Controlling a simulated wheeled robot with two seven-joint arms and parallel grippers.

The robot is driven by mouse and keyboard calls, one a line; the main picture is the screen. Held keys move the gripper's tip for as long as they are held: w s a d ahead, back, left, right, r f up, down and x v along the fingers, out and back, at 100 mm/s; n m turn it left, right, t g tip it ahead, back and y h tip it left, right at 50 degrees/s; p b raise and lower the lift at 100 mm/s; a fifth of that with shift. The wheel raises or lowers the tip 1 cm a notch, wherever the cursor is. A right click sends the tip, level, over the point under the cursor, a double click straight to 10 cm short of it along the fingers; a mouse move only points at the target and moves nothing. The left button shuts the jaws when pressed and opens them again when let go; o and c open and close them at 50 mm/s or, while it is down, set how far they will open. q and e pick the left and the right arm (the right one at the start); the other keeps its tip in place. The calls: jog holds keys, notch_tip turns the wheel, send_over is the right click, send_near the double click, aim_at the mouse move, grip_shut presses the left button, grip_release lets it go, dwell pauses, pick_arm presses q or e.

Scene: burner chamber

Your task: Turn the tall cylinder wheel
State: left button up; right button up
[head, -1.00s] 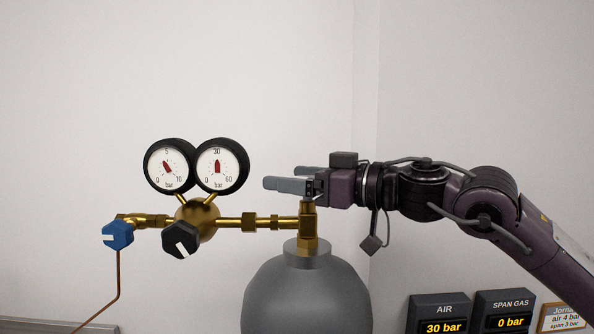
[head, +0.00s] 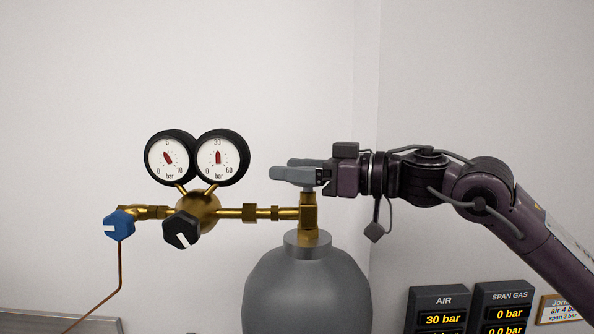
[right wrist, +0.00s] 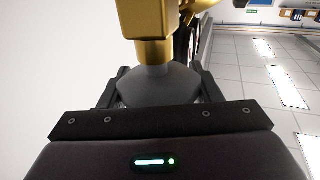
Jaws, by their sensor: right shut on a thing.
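The tall grey cylinder (head: 308,285) stands upright, with a brass valve (head: 309,215) on its neck. The dark grey wheel (right wrist: 158,86) on the valve shows in the right wrist view, between the two fingers of my right gripper. In the head view the fingers largely hide it. My right gripper (head: 284,170) comes in from the right, level above the brass valve, and is shut on the wheel. My left gripper is not in view.
A brass regulator (head: 204,209) left of the valve carries two gauges (head: 218,158), a black knob (head: 181,229) and a blue knob (head: 119,224). An AIR display (head: 440,310) reads 30 bar. A SPAN GAS display (head: 505,305) reads 0 bar.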

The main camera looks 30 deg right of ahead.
jog(key=n+g+y, duration=0.1)
jog(key=g, duration=0.1)
jog(key=n+g+y+p, duration=0.1)
jog(key=n, duration=0.1)
jog(key=n+g+y, duration=0.1)
jog(key=g, duration=0.1)
jog(key=shift+s+a+r+g+y+p, duration=0.2)
jog(key=shift+s+g+y+p, duration=0.1)
jog(key=shift+y, duration=0.1)
jog(key=n+g, duration=0.1)
jog(key=g, duration=0.1)
jog(key=n+g+y, duration=0.1)
jog(key=n+g, duration=0.2)
jog(key=g, duration=0.1)
jog(key=shift+s+n+y, duration=0.3)
jog(key=shift+s+f+n+g, duration=0.15)
jog(key=shift+n+g, duration=0.15)
jog(key=shift+g, duration=0.4)
jog(key=o, duration=1)
notch_tip(320, 180, up, 20)
